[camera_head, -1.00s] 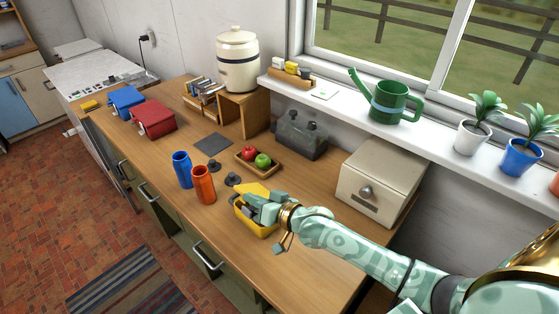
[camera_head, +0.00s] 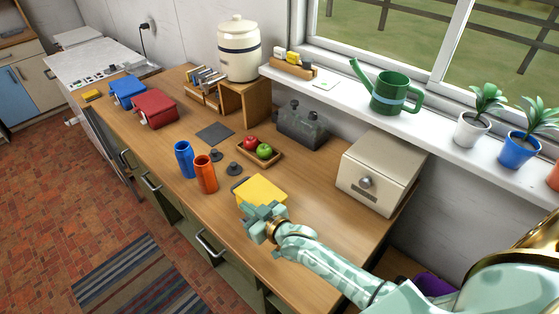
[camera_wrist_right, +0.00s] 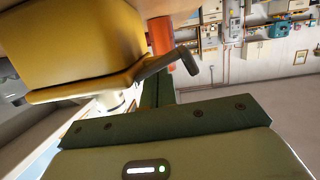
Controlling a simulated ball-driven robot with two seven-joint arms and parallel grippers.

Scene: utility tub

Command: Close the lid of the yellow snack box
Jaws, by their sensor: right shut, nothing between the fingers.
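The yellow snack box (camera_head: 264,188) sits on the wooden counter, right of the orange bottle. Its yellow lid lies down over the top; I cannot tell whether it is fully seated. The box also shows close up at the upper left of the right wrist view (camera_wrist_right: 75,40), with a dark handle (camera_wrist_right: 167,62) sticking out. My right gripper (camera_head: 254,213) is shut and empty, at the near side of the box and hiding part of its front. I cannot tell whether it touches the box. My left gripper is not in view.
An orange bottle (camera_head: 205,174) and a blue bottle (camera_head: 184,160) stand left of the box. A wooden tray (camera_head: 272,161) with apples is behind. A cream bread bin (camera_head: 380,174) stands to the right. Red (camera_head: 154,107) and blue (camera_head: 127,91) boxes are farther left.

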